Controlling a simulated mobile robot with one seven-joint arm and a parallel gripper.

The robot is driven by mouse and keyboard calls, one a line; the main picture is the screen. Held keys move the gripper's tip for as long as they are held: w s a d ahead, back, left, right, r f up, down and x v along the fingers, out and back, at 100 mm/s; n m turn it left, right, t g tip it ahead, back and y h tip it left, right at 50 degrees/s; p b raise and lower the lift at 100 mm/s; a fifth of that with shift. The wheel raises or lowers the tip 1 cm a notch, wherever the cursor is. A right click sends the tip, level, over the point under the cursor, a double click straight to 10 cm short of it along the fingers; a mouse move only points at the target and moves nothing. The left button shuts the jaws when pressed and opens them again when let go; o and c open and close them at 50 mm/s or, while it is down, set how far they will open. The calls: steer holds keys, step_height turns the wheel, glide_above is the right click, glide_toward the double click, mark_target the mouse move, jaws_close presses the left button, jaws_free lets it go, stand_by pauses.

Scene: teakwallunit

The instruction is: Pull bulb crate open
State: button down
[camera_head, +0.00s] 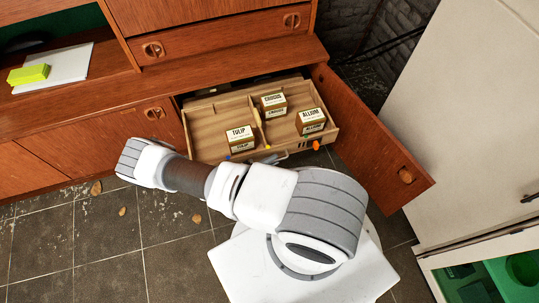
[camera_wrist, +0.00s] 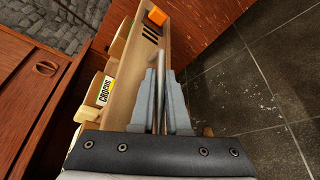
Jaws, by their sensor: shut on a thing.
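The bulb crate (camera_head: 208,120) is a pale wooden, divided tray standing partly out of the cabinet's lower opening. It holds boxes labelled tulip (camera_head: 240,138), crocus (camera_head: 273,104) and allium (camera_head: 310,121). In the wrist view, the crate's front wall (camera_wrist: 124,98) runs beside my gripper (camera_wrist: 162,78). Its grey fingers are shut on a thin metal bar handle (camera_wrist: 158,48) at the crate's front. In the head view my arm hides the gripper and part of the crate's front edge.
An open wooden door (camera_head: 375,140) stands to the right of the crate. A closed drawer (camera_head: 225,35) is above. A pale cabinet (camera_head: 465,110) stands at the right. The tiled floor (camera_head: 110,245) in front is mostly clear, with scattered leaves.

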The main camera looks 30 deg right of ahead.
steer(key=shift+s+a, duration=0.2)
stand_by(0.3)
steer(key=c, duration=1.2)
jaws_free()
steer(key=p+v, duration=0.2)
steer(key=v, duration=1.5)
steer(key=shift+a+r, duration=0.15)
steer(key=shift+r, duration=0.05)
